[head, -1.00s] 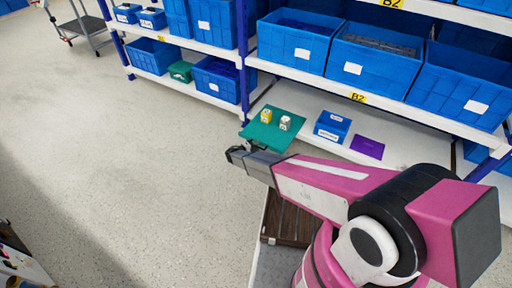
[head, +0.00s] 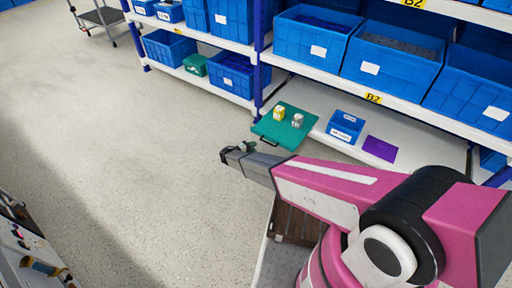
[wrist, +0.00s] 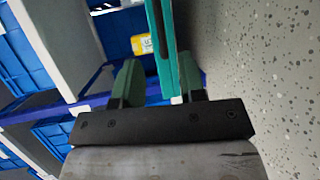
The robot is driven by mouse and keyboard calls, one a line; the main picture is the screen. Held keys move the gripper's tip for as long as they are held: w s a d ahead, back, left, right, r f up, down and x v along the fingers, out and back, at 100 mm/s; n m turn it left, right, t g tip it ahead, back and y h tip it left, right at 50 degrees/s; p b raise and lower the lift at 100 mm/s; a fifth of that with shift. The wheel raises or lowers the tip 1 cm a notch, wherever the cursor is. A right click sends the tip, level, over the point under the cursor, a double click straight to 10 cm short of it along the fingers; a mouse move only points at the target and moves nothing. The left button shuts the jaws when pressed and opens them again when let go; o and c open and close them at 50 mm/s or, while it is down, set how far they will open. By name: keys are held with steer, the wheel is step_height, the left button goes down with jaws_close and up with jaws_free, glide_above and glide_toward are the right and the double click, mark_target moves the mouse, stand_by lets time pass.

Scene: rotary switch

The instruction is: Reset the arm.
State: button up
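My gripper (head: 234,153) is at the end of my pink and grey arm, over the floor in front of the shelf. In the wrist view, its two dark green fingers (wrist: 160,82) stand apart, with nothing held between them. A teal board (head: 270,123) with a dark handle lies at the front edge of the lower shelf, up and right of my gripper in the head view, apart from it. The board (wrist: 187,72) also shows edge-on beyond the fingers. A yellow switch box (head: 279,112) and a grey-white one (head: 297,120) stand on the board.
A small blue bin (head: 345,127) and a purple plate (head: 380,149) sit right of the board. Large blue bins (head: 391,55) fill the shelf above. The floor (head: 130,130) to the left is open. A cart (head: 102,17) stands far back.

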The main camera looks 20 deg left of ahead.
stand_by(0.4)
steer(key=d+r+m+g+y, duration=0.1)
steer(key=d+r+m+g, duration=0.15)
steer(key=d+r, duration=0.55)
steer(key=s+d+r+m+g+y, duration=0.15)
steer(key=d+r+g, duration=0.3)
steer(key=d, duration=0.65)
steer(key=d+r+m+g, duration=0.2)
steer(key=d+r+g, duration=0.1)
steer(key=d+r, duration=0.55)
steer(key=s+d+r+m+y, duration=0.2)
steer(key=s+d+r+y, duration=0.2)
steer(key=s+d+r, duration=0.2)
steer(key=s+d+r+m+g+y, duration=0.1)
steer(key=s+d+r+y, duration=0.3)
steer(key=d+r, duration=0.6)
steer(key=shift+s+d+r+m+g, duration=0.3)
steer(key=shift+s+d+m, duration=0.4)
steer(key=shift+s+d, duration=0.45)
